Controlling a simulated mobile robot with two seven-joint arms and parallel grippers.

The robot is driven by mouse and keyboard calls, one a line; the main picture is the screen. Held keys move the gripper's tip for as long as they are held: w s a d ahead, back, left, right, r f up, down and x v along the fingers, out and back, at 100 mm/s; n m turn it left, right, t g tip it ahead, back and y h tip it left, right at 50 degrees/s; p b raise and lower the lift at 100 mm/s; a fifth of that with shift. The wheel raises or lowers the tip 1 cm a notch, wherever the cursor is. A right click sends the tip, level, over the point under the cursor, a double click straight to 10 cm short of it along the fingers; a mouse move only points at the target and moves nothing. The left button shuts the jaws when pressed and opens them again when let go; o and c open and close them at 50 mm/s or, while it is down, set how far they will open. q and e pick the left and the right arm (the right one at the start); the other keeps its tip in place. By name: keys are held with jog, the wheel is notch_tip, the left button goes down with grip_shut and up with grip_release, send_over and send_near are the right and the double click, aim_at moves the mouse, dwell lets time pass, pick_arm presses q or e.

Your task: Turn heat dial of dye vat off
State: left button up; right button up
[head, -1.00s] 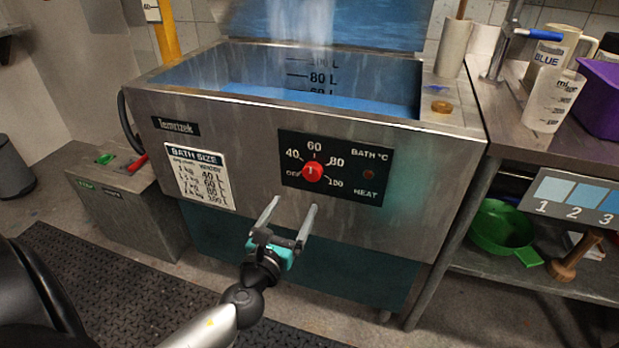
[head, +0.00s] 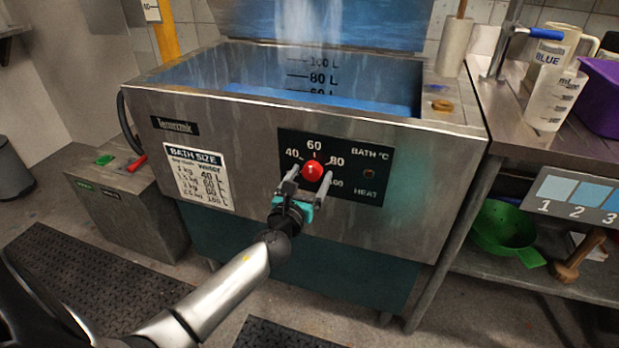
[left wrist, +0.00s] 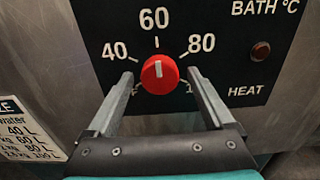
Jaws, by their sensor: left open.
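The red heat dial (head: 312,170) sits on the black control panel (head: 362,150) on the front of the steel dye vat (head: 250,130). In the left wrist view the dial (left wrist: 160,74) has its white pointer straight up, toward the 60 mark. My left gripper (head: 308,186) is open, with one finger on each side of the dial's lower part. In the left wrist view gaps show between the fingers (left wrist: 160,88) and the dial. The fingers hide the OFF mark and part of the 100 mark. My right gripper is not in view.
A dark round indicator (left wrist: 261,49) is above the word HEAT. The vat holds blue liquid (head: 330,97). A steel bench (head: 505,135) with jugs stands at right, and a grey box (head: 130,200) with a green button at left.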

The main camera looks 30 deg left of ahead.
pick_arm(q)
jog(key=c, duration=1.3)
jog(key=shift+c, duration=0.2)
